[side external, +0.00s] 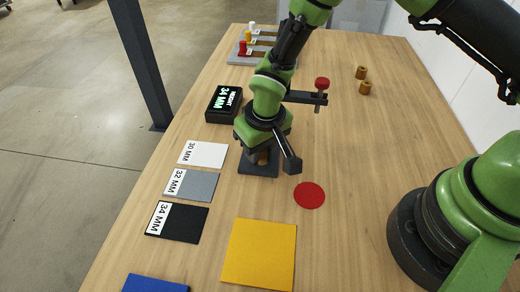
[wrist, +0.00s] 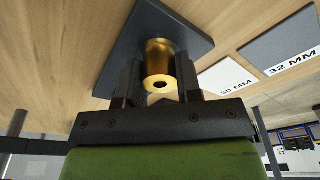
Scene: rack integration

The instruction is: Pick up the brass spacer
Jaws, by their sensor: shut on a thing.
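The brass spacer (wrist: 160,62) is a gold-coloured cylinder with a hole in its end. In the wrist view it sits between the two dark fingers of my gripper (wrist: 160,78), which is shut on it. Beyond it is a dark square plate (wrist: 124,62). In the side view my gripper (side external: 264,157) is low over the same dark plate (side external: 258,170), and the spacer (side external: 262,158) shows only in part, mostly hidden by the gripper. I cannot tell whether the spacer touches the plate.
A black display (side external: 224,103) reads "HEIGHT 34 MM". White (side external: 203,154), grey (side external: 197,185) and black (side external: 180,222) cards lie left, labelled 30, 32 and 34 MM. Two more brass-coloured cylinders (side external: 361,72) (side external: 366,88) stand at the back right. A red disc (side external: 309,195) and yellow square (side external: 260,254) lie in front.

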